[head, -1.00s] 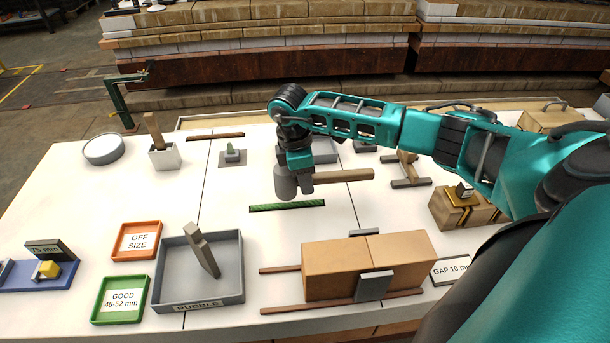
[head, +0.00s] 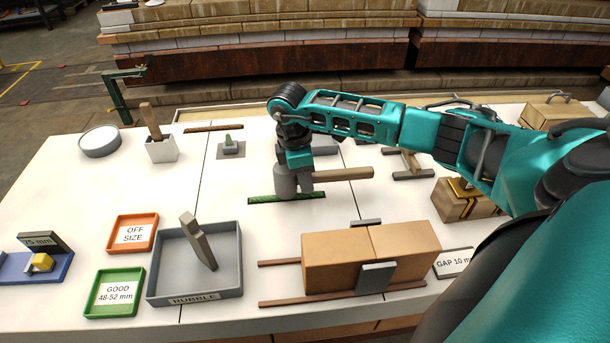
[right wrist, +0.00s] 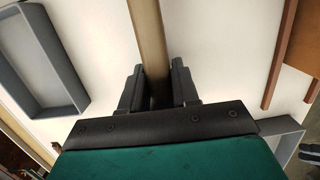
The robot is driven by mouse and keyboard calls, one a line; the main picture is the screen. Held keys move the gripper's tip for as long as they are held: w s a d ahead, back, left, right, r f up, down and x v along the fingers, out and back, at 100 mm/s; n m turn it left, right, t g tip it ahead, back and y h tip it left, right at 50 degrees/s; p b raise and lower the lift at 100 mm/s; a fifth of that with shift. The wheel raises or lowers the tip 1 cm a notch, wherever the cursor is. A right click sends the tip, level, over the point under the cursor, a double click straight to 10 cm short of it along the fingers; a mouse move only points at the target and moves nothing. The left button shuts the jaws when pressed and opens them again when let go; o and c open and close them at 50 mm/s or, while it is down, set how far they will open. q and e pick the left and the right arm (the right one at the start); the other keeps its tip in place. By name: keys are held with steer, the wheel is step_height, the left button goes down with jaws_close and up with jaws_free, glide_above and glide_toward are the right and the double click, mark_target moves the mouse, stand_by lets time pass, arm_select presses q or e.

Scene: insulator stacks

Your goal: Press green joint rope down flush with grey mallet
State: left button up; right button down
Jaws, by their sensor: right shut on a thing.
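The green joint rope (head: 262,199) lies across the white table in the head view. The grey mallet has a grey cylindrical head (head: 285,182) and a wooden handle (head: 345,174) pointing right. My right gripper (head: 302,178) is shut on the handle near the head. The handle also shows between the fingers in the right wrist view (right wrist: 148,45). The mallet head overlaps the middle of the rope in the head view and hides part of it. I cannot tell whether they touch. My left gripper is not in view.
Two tan blocks (head: 335,262) on brown rails stand in front of the rope. A grey rubble tray (head: 238,262) with a tilted block, a green tray (head: 97,314) and an orange tray (head: 113,246) stand front left.

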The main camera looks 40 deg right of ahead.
steer(key=shift+f+b, duration=0.65)
steer(key=shift+f, duration=0.45)
stand_by(0.7)
stand_by(1.0)
steer(key=shift+s+f, duration=0.1)
steer(key=shift+f, duration=0.05)
stand_by(0.6)
step_height(320, 180, up, 4)
steer(key=p, duration=0.4)
step_height(320, 180, up, 3)
steer(key=p, duration=0.2)
steer(key=shift+r+p, duration=0.2)
steer(key=shift+p, duration=0.2)
step_height(320, 180, up, 8)
stand_by(0.9)
